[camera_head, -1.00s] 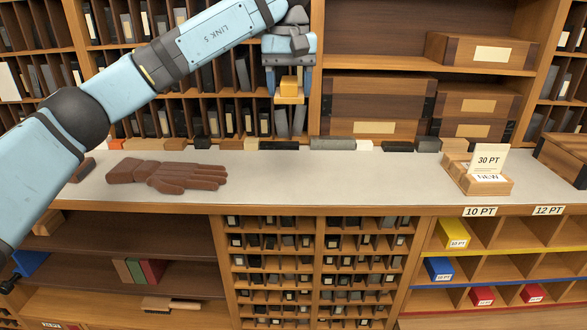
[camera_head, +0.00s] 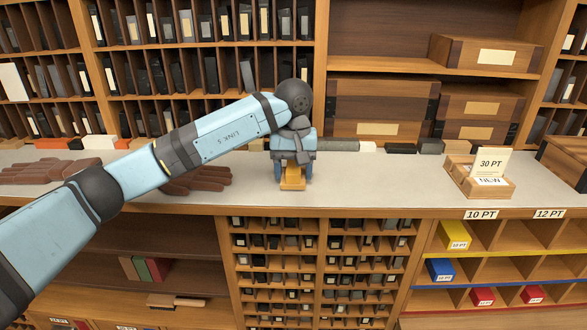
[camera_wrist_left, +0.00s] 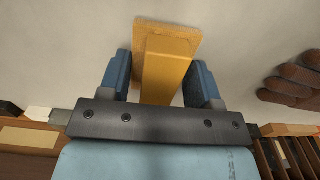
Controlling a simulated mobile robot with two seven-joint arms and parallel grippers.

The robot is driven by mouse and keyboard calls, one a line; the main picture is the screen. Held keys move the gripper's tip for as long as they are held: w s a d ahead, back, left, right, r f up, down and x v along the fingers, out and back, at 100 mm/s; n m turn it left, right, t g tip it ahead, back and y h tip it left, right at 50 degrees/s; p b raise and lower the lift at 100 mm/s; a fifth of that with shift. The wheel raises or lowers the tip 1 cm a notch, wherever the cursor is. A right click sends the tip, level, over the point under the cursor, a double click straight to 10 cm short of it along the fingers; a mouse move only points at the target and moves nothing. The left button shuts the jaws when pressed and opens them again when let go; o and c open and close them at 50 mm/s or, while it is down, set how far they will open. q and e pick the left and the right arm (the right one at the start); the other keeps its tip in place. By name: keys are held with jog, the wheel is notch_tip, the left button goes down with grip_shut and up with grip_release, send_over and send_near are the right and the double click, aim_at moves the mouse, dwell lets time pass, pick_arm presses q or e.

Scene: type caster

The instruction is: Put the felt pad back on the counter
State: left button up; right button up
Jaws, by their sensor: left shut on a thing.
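The felt pad (camera_head: 293,184) is a yellow-orange block with a flat, wider tan face. My left gripper (camera_head: 293,172) is shut on it, and holds it at the counter (camera_head: 370,182), near its front edge. In the left wrist view, the pad (camera_wrist_left: 166,62) sits between the two blue fingers of the left gripper (camera_wrist_left: 166,82), its wide face toward the grey counter top (camera_wrist_left: 70,50). I cannot tell whether the pad touches the counter. My right gripper is not in view.
A brown glove (camera_head: 205,179) lies on the counter, partly behind my left arm. A wooden box with a 30 PT card (camera_head: 487,178) stands to the right. Small blocks line the counter's back. The counter between pad and card box is clear.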

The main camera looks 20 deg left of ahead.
pick_arm(q)
jog(key=shift+f, duration=0.3)
jog(key=o, duration=0.8)
